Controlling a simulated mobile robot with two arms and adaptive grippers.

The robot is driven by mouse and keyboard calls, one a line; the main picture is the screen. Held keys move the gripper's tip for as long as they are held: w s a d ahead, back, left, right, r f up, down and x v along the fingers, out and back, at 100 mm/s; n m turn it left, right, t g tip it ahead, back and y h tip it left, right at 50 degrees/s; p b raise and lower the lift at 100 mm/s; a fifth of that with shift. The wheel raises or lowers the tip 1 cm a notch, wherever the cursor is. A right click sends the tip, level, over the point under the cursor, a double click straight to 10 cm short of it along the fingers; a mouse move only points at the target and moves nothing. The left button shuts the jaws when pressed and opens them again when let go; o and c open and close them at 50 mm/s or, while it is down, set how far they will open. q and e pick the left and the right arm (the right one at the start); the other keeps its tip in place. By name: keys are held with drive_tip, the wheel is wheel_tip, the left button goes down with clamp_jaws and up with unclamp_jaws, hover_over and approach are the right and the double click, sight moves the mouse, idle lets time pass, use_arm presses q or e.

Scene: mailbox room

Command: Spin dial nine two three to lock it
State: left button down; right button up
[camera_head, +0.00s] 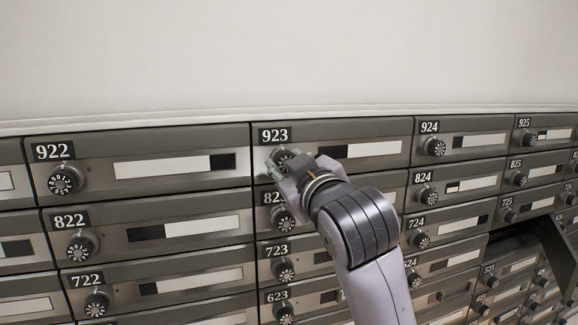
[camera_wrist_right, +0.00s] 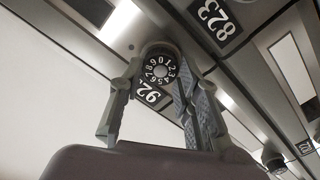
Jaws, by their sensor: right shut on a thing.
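The dial of mailbox 923 (camera_head: 284,159) is a round dark knob with white digits, just below the 923 label (camera_head: 275,135) in the head view. My right gripper (camera_head: 277,164) is at this dial and partly covers it. In the right wrist view the dial (camera_wrist_right: 160,70) shows its ring of digits between the fingertips of my right gripper (camera_wrist_right: 158,82), one finger on each side. The right gripper is shut on the dial. The label beside it is partly hidden by a finger in the wrist view. My left gripper is not in view.
Mailbox 922 (camera_head: 140,166) is to the left and mailbox 924 (camera_head: 470,141) to the right, each with its own dial. Dial 823 (camera_head: 283,219) is close below my right gripper. An opening shows at the lower right (camera_head: 535,240). The wall above is bare.

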drive_tip(key=shift+f, duration=0.15)
drive_tip(key=o, duration=1.1)
drive_tip(key=shift+w, duration=0.1)
drive_tip(key=shift+o, duration=0.2)
drive_tip(key=v, duration=1.2)
